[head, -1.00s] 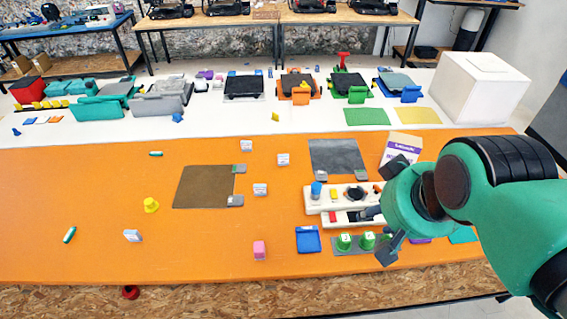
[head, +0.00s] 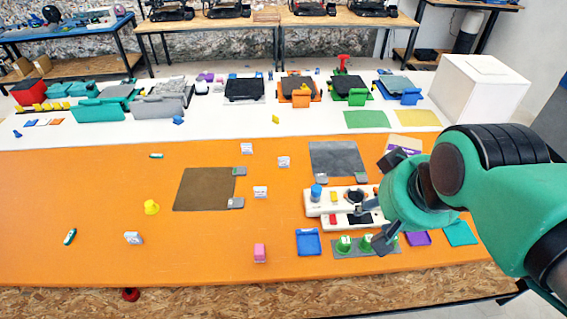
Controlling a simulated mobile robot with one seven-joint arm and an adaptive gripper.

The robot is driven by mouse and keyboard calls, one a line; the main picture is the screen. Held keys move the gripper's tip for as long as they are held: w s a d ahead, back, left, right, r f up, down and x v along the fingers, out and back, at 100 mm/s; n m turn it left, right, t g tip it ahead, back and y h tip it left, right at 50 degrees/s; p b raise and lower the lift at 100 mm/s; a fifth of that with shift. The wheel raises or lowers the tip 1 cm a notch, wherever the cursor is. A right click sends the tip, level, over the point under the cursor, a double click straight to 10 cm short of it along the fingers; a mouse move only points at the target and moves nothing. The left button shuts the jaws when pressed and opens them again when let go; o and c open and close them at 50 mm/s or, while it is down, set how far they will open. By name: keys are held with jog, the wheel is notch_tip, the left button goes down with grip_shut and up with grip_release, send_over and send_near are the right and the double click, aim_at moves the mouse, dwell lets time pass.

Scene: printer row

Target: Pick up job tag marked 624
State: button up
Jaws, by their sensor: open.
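Several small white printed tags lie on the orange table: one at the back (head: 247,148), one to its right (head: 284,161), one beside the brown mat (head: 260,191), and one at the front left (head: 133,238). Their print is too small to read, so I cannot tell which is marked 624. My gripper (head: 379,202) is open on the right, above the area of the white button panel. No object shows between its fingers, and it is well to the right of all these tags. My wrist hides part of the panel.
The white panel (head: 312,209), a blue tray (head: 308,241) and green knobs (head: 344,243) are near my gripper. A yellow knob (head: 151,207) and pink block (head: 260,252) stand farther left. A large white box (head: 480,90) is at back right. The table's left is mostly clear.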

jog(key=w+a+r+m+g+p, duration=0.15)
jog(key=w+r+m+p, duration=0.3)
jog(key=w, duration=1.05)
jog(key=m+g+p, duration=0.4)
jog(key=m+p, duration=0.8)
jog(key=m, duration=0.1)
send_over(284, 159)
notch_tip(284, 159, down, 28)
jog(key=shift+w+f+n, duration=0.1)
jog(key=shift+n, duration=0.15)
jog(key=shift+f+b, duration=0.4)
jog(key=shift+f, duration=3.9)
jog(key=shift+f, duration=2.55)
